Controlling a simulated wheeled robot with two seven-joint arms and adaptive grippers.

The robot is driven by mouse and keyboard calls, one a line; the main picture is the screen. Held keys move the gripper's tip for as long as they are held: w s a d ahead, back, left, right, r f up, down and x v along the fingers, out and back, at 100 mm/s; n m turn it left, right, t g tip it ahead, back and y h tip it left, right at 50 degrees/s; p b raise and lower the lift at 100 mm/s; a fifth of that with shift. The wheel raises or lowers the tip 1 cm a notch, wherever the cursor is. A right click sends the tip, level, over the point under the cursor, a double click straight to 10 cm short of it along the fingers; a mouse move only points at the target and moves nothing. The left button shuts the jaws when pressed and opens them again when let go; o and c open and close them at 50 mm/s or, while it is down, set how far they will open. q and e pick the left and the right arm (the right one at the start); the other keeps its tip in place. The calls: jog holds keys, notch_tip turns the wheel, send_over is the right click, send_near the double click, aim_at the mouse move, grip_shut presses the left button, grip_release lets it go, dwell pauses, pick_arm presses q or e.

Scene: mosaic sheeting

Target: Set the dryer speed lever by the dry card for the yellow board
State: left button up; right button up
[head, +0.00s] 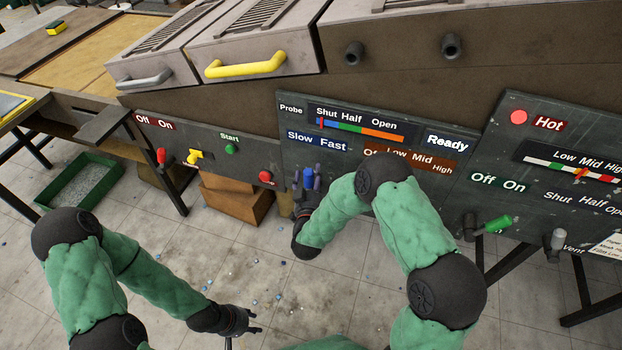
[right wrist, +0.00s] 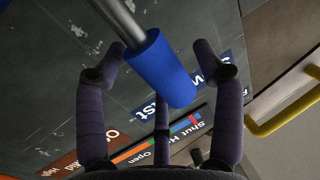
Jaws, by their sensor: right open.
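The speed lever has a blue handle (head: 308,177), below the Slow/Fast label (head: 316,141) on the middle panel. In the right wrist view the blue handle (right wrist: 165,72) on its metal rod lies between the spread fingers of my right gripper (right wrist: 160,48). My right gripper (head: 308,192) is open around the handle; I see no clear finger contact. The lever's setting is hard to tell. A white card (head: 608,245) with small text, partly cut off, sits at the right edge. A yellow-edged board (head: 10,106) lies at the far left. My left gripper (head: 252,320) is open and empty, low over the floor.
A red lever (head: 161,157), a yellow lever (head: 196,156) and green and red buttons sit on the left panel. A green lever (head: 495,223) and a grey one (head: 557,239) are on the right panel. A yellow hood handle (head: 245,67) is above. A green bin (head: 82,192) stands on the floor.

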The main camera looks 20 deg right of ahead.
grip_shut()
jog(key=shift+w+a+r+n+p, duration=0.15)
jog(key=shift+w+a+n+p, duration=0.2)
jog(key=shift+a+n, duration=0.15)
jog(key=shift+w+a+f+n+g+p, duration=0.3)
jog(key=shift+w+a+n+p, duration=0.15)
jog(key=shift+a+n, duration=0.35)
jog(key=shift+w+a+f+n+g+p, duration=0.2)
jog(key=shift+w+a+n+g+p, duration=0.25)
jog(key=shift+n, duration=0.55)
jog(key=shift+a, duration=0.15)
grip_release()
jog(key=shift+w, duration=0.15)
